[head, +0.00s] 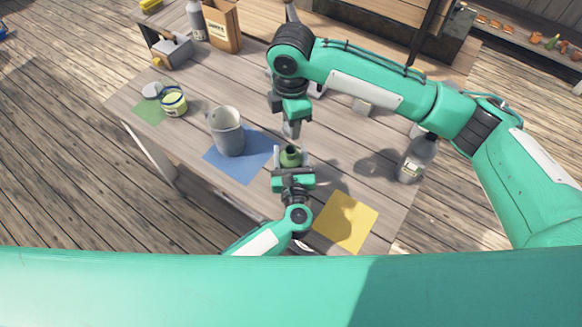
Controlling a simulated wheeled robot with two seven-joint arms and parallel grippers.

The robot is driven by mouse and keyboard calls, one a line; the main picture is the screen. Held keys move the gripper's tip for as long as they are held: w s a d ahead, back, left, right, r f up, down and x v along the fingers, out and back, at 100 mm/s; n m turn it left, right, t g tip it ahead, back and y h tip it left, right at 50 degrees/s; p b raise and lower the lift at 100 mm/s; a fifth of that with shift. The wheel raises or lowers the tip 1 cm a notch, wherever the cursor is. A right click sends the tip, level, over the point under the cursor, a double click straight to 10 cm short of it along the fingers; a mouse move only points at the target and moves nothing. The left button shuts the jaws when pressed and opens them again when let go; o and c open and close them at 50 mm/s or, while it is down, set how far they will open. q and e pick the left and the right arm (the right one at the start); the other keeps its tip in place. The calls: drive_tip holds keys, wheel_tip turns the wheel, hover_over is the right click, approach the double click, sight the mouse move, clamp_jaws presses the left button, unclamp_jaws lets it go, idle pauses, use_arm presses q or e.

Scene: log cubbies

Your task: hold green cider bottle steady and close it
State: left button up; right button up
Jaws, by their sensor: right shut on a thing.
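The green cider bottle (290,154) stands upright on the table near its front edge, seen from above. My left gripper (291,160) comes in from the front with one finger on each side of the bottle; the fingers look open around it. My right gripper (291,130) points down just above and behind the bottle's mouth. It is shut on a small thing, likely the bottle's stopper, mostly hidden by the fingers. The stopper looks apart from the bottle, though the gap is hard to judge.
A grey mug (227,132) stands on a blue mat (247,172) left of the bottle. A yellow mat (346,222) lies bare at right. A grey bottle (416,160) stands further right. A jar (173,101), a grey caddy (172,51) and a carton (224,27) stand at left.

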use_arm(q)
drive_tip(key=c, duration=0.5)
drive_tip(key=shift+c, duration=0.2)
use_arm(e)
hover_over(291, 152)
drive_tip(key=shift+f, duration=2.5)
drive_tip(key=shift+f, duration=0.85)
drive_tip(key=shift+f, duration=0.55)
